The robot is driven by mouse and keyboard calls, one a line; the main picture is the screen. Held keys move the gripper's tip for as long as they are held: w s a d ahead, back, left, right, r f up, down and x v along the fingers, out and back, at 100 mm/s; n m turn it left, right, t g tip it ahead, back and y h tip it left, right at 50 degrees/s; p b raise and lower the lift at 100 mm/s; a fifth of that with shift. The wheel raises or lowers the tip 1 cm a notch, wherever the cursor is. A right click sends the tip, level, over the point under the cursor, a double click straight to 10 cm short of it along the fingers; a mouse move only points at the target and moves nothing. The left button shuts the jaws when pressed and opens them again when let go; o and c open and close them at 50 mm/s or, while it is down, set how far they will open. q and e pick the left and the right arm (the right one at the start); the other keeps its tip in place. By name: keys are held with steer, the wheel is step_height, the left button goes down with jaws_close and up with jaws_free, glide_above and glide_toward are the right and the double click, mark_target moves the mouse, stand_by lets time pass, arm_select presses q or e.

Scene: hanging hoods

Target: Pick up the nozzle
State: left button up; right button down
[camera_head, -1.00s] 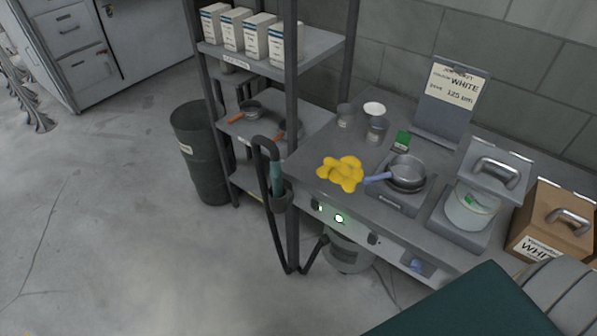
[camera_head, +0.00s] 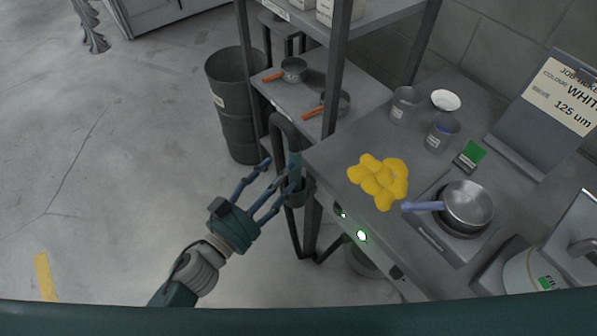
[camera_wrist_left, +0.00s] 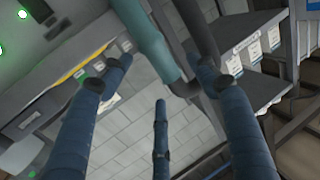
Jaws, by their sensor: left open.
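The nozzle (camera_head: 294,166) is a teal tube on a black hose, upright in a dark holder at the bench's near left corner. It also shows in the left wrist view (camera_wrist_left: 148,42), top centre, beside the dark hose loop. My left gripper (camera_head: 276,176) is open and empty, its blue fingers spread just left of the nozzle and pointing at it. In the left wrist view the open fingers (camera_wrist_left: 158,95) frame the tube's lower end. I cannot tell whether any finger touches it. Part of the nozzle and holder is hidden behind the fingers. My right gripper is not in view.
The bench carries a yellow cloth (camera_head: 380,181), a pan (camera_head: 467,206), cups (camera_head: 442,133) and a sign stand (camera_head: 545,110). A shelf rack (camera_head: 335,60) with two small pans stands behind the nozzle. A grey bin (camera_head: 235,105) is left of it.

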mark_target(297, 159)
arm_select(q)
steer(key=x, duration=0.3)
steer(key=p+x, duration=0.1)
steer(key=x, duration=0.2)
steer(key=shift+d+f, duration=0.2)
steer(key=shift+d, duration=0.05)
steer(key=shift+w+d+f, duration=0.1)
steer(key=shift+w+d, duration=0.15)
steer(key=shift+w, duration=0.05)
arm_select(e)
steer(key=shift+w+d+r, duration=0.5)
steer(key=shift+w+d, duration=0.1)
arm_select(q)
steer(key=c, duration=1.3)
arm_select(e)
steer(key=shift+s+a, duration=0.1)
